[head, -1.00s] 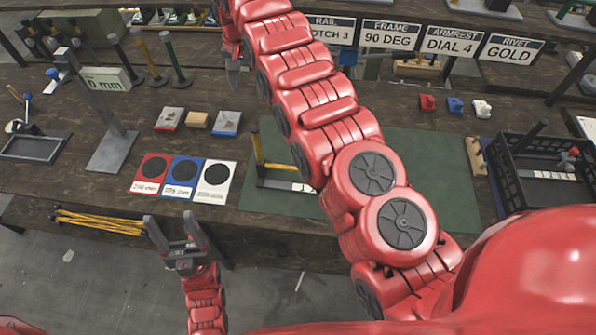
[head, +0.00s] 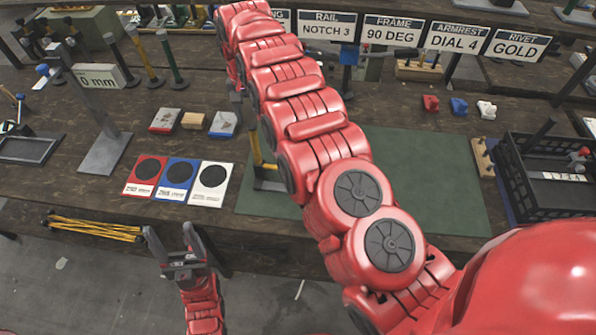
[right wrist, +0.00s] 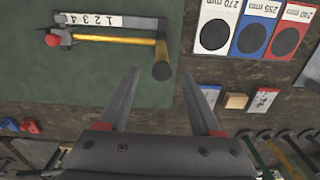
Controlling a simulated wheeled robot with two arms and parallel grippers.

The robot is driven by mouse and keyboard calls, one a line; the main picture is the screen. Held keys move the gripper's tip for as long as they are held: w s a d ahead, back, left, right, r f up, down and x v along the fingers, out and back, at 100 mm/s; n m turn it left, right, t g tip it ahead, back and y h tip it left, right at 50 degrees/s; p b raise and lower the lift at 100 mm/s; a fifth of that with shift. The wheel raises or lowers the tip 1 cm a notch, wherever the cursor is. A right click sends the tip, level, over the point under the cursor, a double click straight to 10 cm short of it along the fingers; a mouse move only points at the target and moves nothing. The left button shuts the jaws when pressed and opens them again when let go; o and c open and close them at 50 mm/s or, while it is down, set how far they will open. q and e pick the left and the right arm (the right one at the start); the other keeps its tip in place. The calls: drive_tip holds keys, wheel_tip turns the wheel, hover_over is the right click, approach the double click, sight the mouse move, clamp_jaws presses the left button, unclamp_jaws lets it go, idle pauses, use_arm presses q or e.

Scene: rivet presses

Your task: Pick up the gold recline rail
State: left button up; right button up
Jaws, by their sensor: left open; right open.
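A gold rail (head: 145,58) with a dark top stands upright at the back left, between a black and a green one. It appears to show again at the lower right of the right wrist view (right wrist: 281,153). My right gripper (right wrist: 160,75) is open and empty above the bench, between the green mat and the cards. In the head view it is mostly hidden behind my right arm, right of the gold rail and apart from it. My left gripper (head: 172,232) is open and empty in front of the bench's near edge.
A black crate (head: 550,205) is at right.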

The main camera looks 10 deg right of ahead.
sight(252, 125)
drive_tip(key=shift+f, duration=0.5)
drive_tip(key=shift+f+p, duration=0.35)
drive_tip(key=shift+p, duration=0.35)
wheel_tip(252, 125, down, 3)
drive_tip(key=shift+f+p, duration=0.15)
drive_tip(key=shift+p, duration=0.35)
drive_tip(key=shift+f, duration=0.6)
drive_tip(key=shift+a, duration=0.1)
clamp_jaws()
drive_tip(key=shift+r, duration=0.1)
